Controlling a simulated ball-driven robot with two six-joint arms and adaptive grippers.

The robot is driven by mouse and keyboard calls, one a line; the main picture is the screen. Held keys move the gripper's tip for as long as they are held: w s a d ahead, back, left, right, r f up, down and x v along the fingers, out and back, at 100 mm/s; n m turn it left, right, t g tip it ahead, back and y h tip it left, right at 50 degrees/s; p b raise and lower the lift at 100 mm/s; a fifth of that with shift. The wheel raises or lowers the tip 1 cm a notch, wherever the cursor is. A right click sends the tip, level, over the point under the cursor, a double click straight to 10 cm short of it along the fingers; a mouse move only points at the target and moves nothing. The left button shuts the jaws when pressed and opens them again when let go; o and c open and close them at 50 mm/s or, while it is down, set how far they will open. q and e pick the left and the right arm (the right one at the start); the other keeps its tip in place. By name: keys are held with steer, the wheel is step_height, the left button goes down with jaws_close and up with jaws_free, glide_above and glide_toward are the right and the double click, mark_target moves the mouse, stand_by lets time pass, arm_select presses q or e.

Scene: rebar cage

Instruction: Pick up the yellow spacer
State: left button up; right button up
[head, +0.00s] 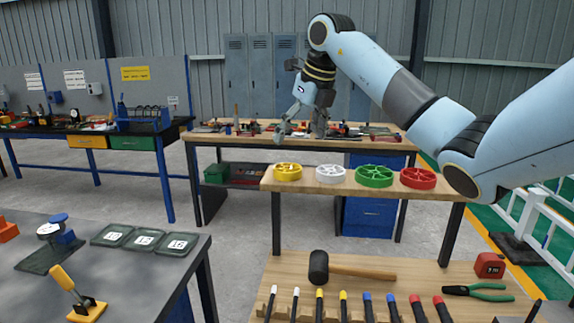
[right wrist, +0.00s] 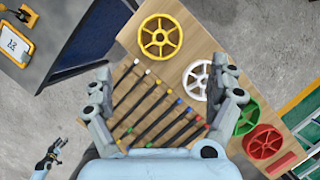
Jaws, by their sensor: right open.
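The yellow spacer (head: 288,172), a spoked wheel, lies flat at the left end of a raised wooden shelf (head: 330,187). The spacer also shows in the right wrist view (right wrist: 143,45), at the top. My right gripper (head: 300,133) is open and empty, pointing down above and apart from the spacer. In the right wrist view its two fingers (right wrist: 160,70) are spread wide, with the yellow spacer beyond the tips. A small dark gripper, seemingly my left one (right wrist: 50,160), shows at the lower left of that view; its jaws are too small to read.
White (head: 330,174), green (head: 374,176) and red (head: 418,178) spacers lie in a row right of the yellow one. In front are a mallet (head: 320,268), several colour-tipped rods, green pliers (head: 478,292) and a red tape measure (head: 489,265). A grey table (head: 120,280) stands left.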

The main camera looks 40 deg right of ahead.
mark_target(289, 164)
steer(key=p+x, duration=0.1)
steer(key=x, duration=0.3)
steer(key=shift+f, duration=0.25)
steer(key=p+x, duration=0.1)
steer(key=x, duration=0.1)
steer(key=p+x, duration=0.2)
steer(key=x, duration=0.1)
steer(key=shift+w+d, duration=0.1)
steer(key=shift+w, duration=0.3)
steer(key=shift+f, duration=0.15)
steer(key=shift+c, duration=0.9)
arm_select(q)
steer(key=r, duration=0.4)
steer(key=shift+s, duration=0.35)
arm_select(e)
steer(key=c, duration=0.9)
